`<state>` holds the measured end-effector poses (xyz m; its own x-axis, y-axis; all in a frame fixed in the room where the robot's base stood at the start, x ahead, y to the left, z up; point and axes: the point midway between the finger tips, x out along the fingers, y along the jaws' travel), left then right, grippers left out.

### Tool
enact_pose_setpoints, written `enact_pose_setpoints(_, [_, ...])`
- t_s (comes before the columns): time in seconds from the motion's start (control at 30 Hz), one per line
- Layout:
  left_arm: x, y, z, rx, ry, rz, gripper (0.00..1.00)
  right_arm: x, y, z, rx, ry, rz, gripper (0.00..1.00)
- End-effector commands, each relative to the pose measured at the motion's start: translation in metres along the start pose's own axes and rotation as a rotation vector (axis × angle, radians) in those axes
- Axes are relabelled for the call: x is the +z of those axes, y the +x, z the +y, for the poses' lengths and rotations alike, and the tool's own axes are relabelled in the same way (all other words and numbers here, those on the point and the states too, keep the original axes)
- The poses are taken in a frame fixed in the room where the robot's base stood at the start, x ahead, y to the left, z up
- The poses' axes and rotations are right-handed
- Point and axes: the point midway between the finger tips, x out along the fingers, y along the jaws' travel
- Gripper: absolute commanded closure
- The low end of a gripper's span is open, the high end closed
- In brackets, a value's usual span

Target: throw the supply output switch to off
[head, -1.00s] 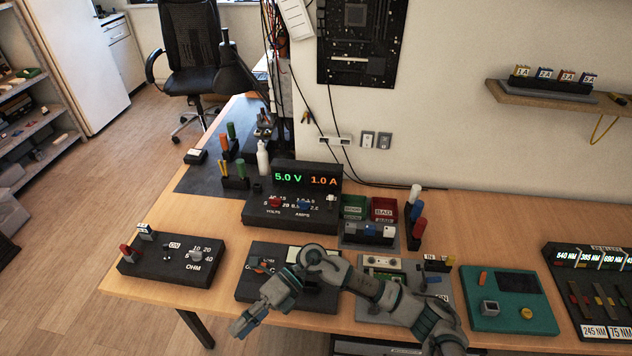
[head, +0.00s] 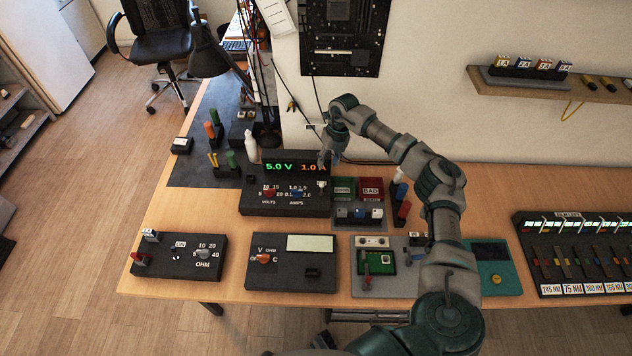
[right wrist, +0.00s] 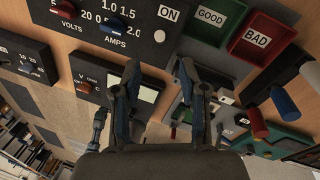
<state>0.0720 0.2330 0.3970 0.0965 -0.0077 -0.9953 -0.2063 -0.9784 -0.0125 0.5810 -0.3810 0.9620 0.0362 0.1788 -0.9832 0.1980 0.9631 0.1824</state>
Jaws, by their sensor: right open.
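The power supply (head: 258,203) is a dark box with a lit display (head: 292,167) reading 5.0 V and about 1.0 A, partly covered by my gripper. Its output switch (head: 321,186), a small pale-tipped lever, is at the right end of the panel. In the right wrist view the pale switch tip (right wrist: 160,35) shows near the ON label (right wrist: 168,13); I cannot tell its throw. My right gripper (head: 323,161) is above the switch, pointing down. In its wrist view the fingers (right wrist: 159,72) are apart with nothing between them. My left gripper is not clearly seen.
Red volts knob (head: 269,193) and blue amps knob (head: 296,193) sit left of the switch. Green GOOD bin (head: 343,188) and red BAD bin (head: 371,188) stand close on the right. The OHM box (head: 178,259) and meter (head: 290,263) are in front, with bare wood between.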

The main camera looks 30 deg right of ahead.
Motion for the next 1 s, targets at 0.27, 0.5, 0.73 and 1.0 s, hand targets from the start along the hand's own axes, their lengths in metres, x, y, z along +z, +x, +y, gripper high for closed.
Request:
enact_pose_setpoints(0.27, [-0.003,0.0,0.001,0.0,-0.001,0.002,0.62,-0.001,0.069,0.0,0.001,0.0,0.003,0.58])
enact_pose_setpoints(0.5, [-0.009,0.0,0.001,0.0,-0.001,0.005,0.62,0.0,0.109,0.001,0.003,-0.001,0.001,0.58])
enact_pose_setpoints(0.73, [-0.012,-0.001,0.001,0.0,-0.002,0.007,0.62,0.0,0.121,0.001,0.002,-0.001,-0.001,0.58])
enact_pose_setpoints(1.0, [-0.01,-0.001,0.001,0.0,-0.002,0.006,0.62,0.0,0.121,0.001,0.003,-0.001,-0.001,0.7])
